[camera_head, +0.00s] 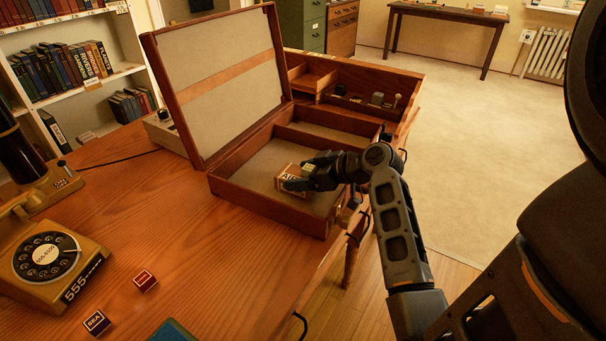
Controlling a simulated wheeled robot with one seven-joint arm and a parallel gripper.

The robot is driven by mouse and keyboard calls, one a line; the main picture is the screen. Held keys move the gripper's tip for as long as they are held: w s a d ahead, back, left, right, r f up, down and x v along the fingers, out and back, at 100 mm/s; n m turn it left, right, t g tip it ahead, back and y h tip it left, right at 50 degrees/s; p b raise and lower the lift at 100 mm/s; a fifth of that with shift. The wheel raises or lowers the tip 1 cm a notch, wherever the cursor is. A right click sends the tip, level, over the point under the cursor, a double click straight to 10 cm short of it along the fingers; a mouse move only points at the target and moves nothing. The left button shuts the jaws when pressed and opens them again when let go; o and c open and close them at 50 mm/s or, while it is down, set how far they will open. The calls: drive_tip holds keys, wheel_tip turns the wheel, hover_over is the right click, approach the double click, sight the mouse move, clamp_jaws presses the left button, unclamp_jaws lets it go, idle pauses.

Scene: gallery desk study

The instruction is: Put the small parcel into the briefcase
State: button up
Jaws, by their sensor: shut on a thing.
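The small parcel (289,178) is a brown box with dark lettering. My gripper (299,178) is shut on it, reaching in from the right, and partly covers its right side. The parcel is over the front compartment of the open briefcase (262,203). I cannot tell whether it touches the compartment floor or is held a little above it. The briefcase is brown with a pale lining, and its lid (222,85) stands raised at the left. A divider sets off a narrower compartment at the back.
A yellow rotary telephone (45,255) stands on the wooden desk (190,255) at the left. Two small boxes, one red (145,280) and one dark (96,322), lie near the front. A wooden organiser (350,75) is behind the briefcase.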

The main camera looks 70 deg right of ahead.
drive_tip(key=o, duration=1.2)
drive_tip(key=shift+c, duration=0.2)
drive_tip(key=shift+r, duration=0.1)
drive_tip(key=shift+r+p, duration=0.2)
drive_tip(key=shift+p, duration=0.15)
drive_tip(key=v, duration=1.2)
drive_tip(key=shift+f+b, duration=0.15)
drive_tip(key=shift+b, duration=0.15)
